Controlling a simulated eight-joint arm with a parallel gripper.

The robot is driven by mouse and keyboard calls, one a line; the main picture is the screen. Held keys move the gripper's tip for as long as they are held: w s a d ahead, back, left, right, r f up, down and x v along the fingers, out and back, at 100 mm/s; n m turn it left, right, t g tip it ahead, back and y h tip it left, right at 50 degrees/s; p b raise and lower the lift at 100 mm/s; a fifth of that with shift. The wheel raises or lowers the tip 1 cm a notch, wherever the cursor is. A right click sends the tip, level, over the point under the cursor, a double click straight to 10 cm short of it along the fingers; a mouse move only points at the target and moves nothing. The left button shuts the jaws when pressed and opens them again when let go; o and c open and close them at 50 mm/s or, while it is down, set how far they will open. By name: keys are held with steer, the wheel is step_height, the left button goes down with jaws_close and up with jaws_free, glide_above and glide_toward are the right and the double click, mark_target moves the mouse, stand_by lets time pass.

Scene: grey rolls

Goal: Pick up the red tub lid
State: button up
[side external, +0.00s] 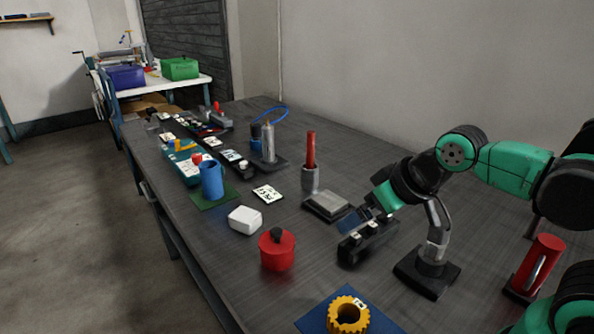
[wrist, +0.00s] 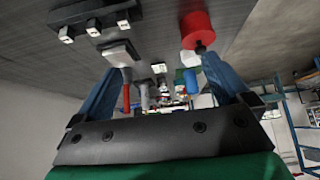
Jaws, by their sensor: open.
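A red tub (side external: 277,256) stands on the dark table, left of my gripper in the side view. Its red lid (side external: 266,239) is on top, with a black knob (side external: 277,234) upright at its centre. In the wrist view the tub (wrist: 196,25) appears at the top right with the knob (wrist: 201,48) pointing down in the picture. My gripper (side external: 366,216) has blue fingers, spread apart with nothing held between them, and is clear of the tub. The open fingers also show in the wrist view (wrist: 163,65). The seam between lid and tub is hard to make out.
A black block with white-topped knobs (side external: 368,241) lies just below my gripper. A white box (side external: 244,220), a grey plate (side external: 327,205), a yellow gear (side external: 348,314) and a red rod in a grey holder (side external: 310,165) stand around.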

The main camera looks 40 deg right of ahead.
stand_by(0.4)
steer(key=c, duration=0.5)
